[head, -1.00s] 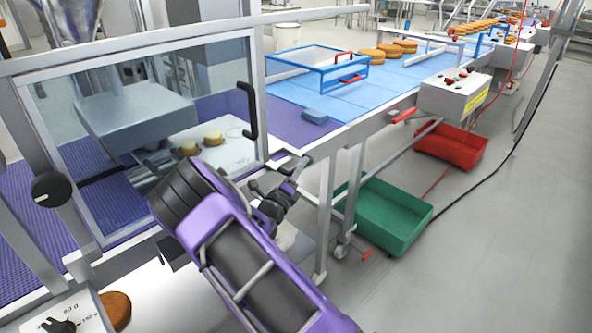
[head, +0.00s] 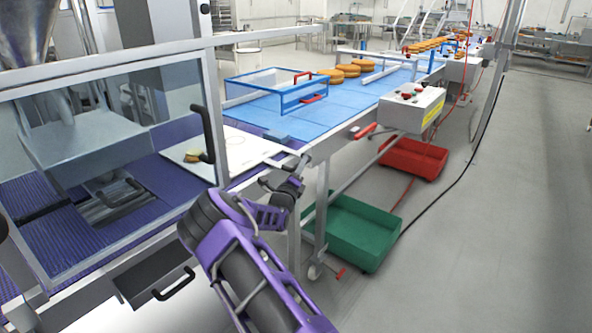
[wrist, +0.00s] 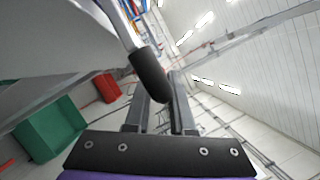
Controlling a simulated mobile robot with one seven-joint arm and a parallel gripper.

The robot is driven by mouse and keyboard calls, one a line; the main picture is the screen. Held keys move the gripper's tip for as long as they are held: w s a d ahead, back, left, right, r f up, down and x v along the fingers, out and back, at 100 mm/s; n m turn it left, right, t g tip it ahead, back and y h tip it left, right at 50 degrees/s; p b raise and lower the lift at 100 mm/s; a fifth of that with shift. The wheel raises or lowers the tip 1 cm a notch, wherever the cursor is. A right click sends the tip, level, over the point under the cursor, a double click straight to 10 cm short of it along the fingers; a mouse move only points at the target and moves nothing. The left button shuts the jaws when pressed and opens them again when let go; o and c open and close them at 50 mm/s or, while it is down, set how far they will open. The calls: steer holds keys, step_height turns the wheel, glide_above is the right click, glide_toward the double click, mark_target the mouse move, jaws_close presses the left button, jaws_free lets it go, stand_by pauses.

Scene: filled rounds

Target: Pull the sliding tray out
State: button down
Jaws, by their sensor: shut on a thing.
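The sliding tray is a flat white plate (head: 255,149) at the right end of the glass-fronted machine, reaching out past the guard's black handle (head: 206,133). A small brown bun (head: 191,156) sits on it, and a round mark shows on its bare part. My gripper (head: 299,166) is at the tray's right front edge, reached over by my purple arm. In the wrist view, a black rounded grip (wrist: 150,74) on a light post lies between the fingers of my gripper (wrist: 160,88), which are shut on it. The grip is barely visible in the head view.
A blue conveyor (head: 350,92) with a blue-framed clear box (head: 276,90) runs behind. A control box (head: 410,108) hangs at its side. Green (head: 352,232) and red (head: 413,158) crates stand on the floor below. Open floor lies to the right.

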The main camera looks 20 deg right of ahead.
steer(key=shift+d+r, duration=0.15)
steer(key=c, duration=0.8)
jaws_free()
steer(key=shift+w+d, duration=0.1)
steer(key=shift+o, duration=0.2)
steer(key=p+v, duration=0.1)
steer(key=v, duration=1.6)
steer(key=shift+f, duration=0.2)
steer(key=shift+r, duration=0.1)
